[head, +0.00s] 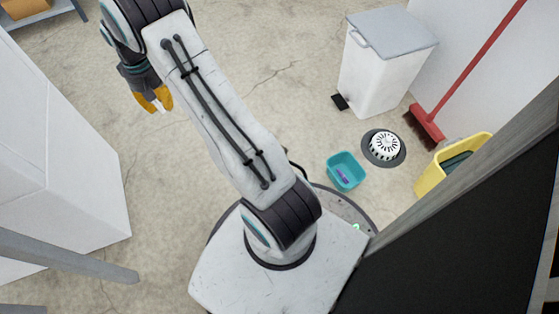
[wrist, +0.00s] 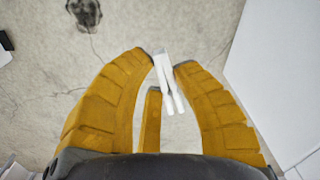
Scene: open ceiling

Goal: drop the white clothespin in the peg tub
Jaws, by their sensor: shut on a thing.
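The white clothespin (wrist: 167,80) is held between the yellow fingertips of my gripper (wrist: 163,66) in the wrist view. In the head view my gripper (head: 153,102) is at the upper left, well above the floor, and a small white bit of the clothespin (head: 159,106) shows at the fingertips.
A white pedal bin (head: 378,72), a round floor drain (head: 383,147), a red broom (head: 428,124) and a yellow bucket (head: 430,179) stand at the right. A white cabinet (head: 60,150) is at the left. The floor between is mostly clear.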

